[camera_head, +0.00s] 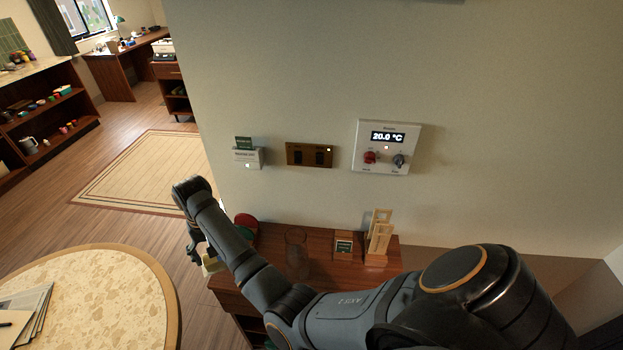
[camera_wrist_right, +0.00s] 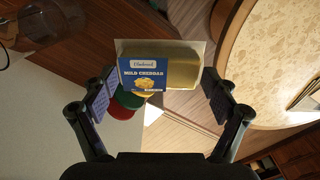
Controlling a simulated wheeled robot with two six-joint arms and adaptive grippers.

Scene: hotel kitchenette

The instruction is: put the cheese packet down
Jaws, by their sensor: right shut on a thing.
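The cheese packet (camera_wrist_right: 183,71) is a clear pack of yellow cheese with a blue "Mild Cheddar" label. In the right wrist view it sits between the two pads of my right gripper (camera_wrist_right: 160,98), which is shut on it. In the head view my right arm reaches across to the left and the gripper (camera_head: 197,250) hangs down between the wooden cabinet and the round table. Only a pale bit of the packet (camera_head: 210,264) shows there, partly hidden by the arm. My left gripper is not in view.
The wooden cabinet (camera_head: 322,279) holds a clear glass vessel (camera_head: 296,250), a small box (camera_head: 344,246), a wooden stand (camera_head: 379,238) and a red round thing (camera_head: 246,226). The round table (camera_head: 118,290) has papers (camera_head: 28,312) at its left and bare room elsewhere. A wall panel (camera_head: 386,147) is behind.

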